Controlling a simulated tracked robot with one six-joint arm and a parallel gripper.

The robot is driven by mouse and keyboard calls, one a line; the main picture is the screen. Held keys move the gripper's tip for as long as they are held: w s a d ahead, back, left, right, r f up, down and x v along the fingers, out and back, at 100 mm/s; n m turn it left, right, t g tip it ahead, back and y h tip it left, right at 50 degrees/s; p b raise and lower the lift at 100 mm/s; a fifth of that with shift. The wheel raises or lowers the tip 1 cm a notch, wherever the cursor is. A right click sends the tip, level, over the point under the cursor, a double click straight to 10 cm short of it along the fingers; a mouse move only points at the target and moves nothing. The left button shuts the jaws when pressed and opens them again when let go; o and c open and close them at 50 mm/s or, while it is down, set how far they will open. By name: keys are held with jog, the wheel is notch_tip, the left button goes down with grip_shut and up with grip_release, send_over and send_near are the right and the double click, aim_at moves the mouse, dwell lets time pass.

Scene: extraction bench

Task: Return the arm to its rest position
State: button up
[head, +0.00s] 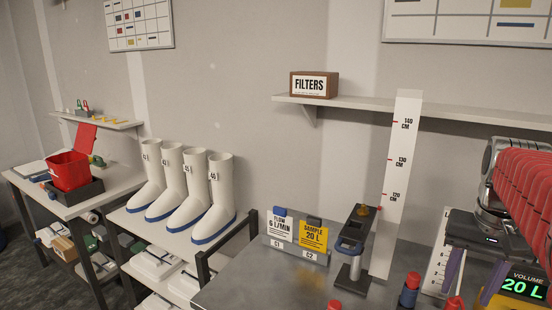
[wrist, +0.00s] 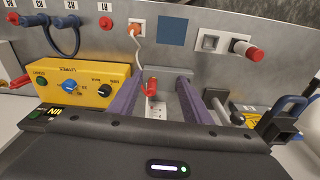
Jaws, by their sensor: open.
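My gripper (head: 467,292) is at the right edge of the head view, at the end of my arm with its red ribbed cover. Its two purple fingers point down over the bench and stand apart. In the wrist view my gripper (wrist: 157,84) is open, with nothing held between its fingers. A small red item (wrist: 151,87) shows in the gap, beyond the fingers; I cannot tell its distance. Part of the bench behind the gripper is hidden.
A yellow control box (wrist: 75,82) is left of the fingers. A tall height scale (head: 398,180) and a dark stand (head: 353,240) rise from the bench. A shelf (head: 420,110) crosses the wall, bearing a FILTERS box (head: 313,84).

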jog(key=s+a+f+n+t, duration=0.2)
jog(key=a+f+n, duration=0.1)
jog(key=a, duration=0.9)
jog(key=s+a+f+n+t, duration=0.2)
jog(key=s+a+f+n, duration=0.1)
jog(key=a, duration=0.9)
jog(key=shift+f+n+t+y, duration=0.3)
jog(key=shift+f+n+t, duration=0.1)
jog(key=shift+f+n, duration=0.4)
